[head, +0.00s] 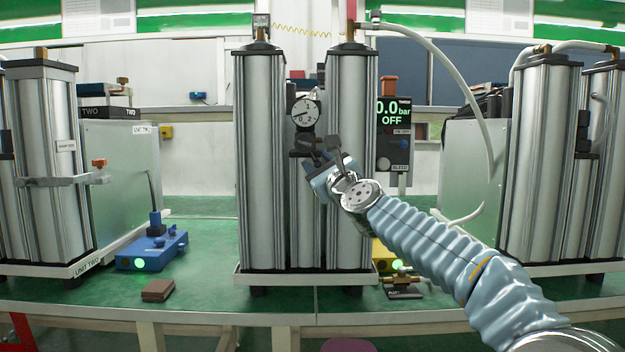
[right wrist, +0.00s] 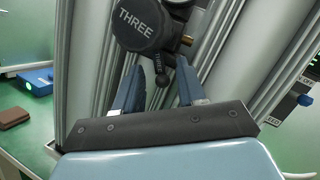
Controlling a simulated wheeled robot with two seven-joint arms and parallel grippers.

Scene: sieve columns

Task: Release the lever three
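Lever three is a small dark lever (right wrist: 160,66) labelled THREE with a ball end. It hangs below a round black valve body (right wrist: 143,22), also marked THREE, in the right wrist view. My right gripper (right wrist: 160,85) is open, with one blue finger on each side of the lever's ball end and gaps visible. In the head view my right gripper (head: 322,158) is in front of the middle pair of silver columns (head: 262,170), below the round gauge (head: 306,112), and covers the lever there. My left gripper is not in view.
A control box reading 0.0 bar OFF (head: 393,112) stands right of the columns. A blue box with a green light (head: 150,250) and a brown block (head: 157,290) lie on the green table at left. More column units stand at both sides.

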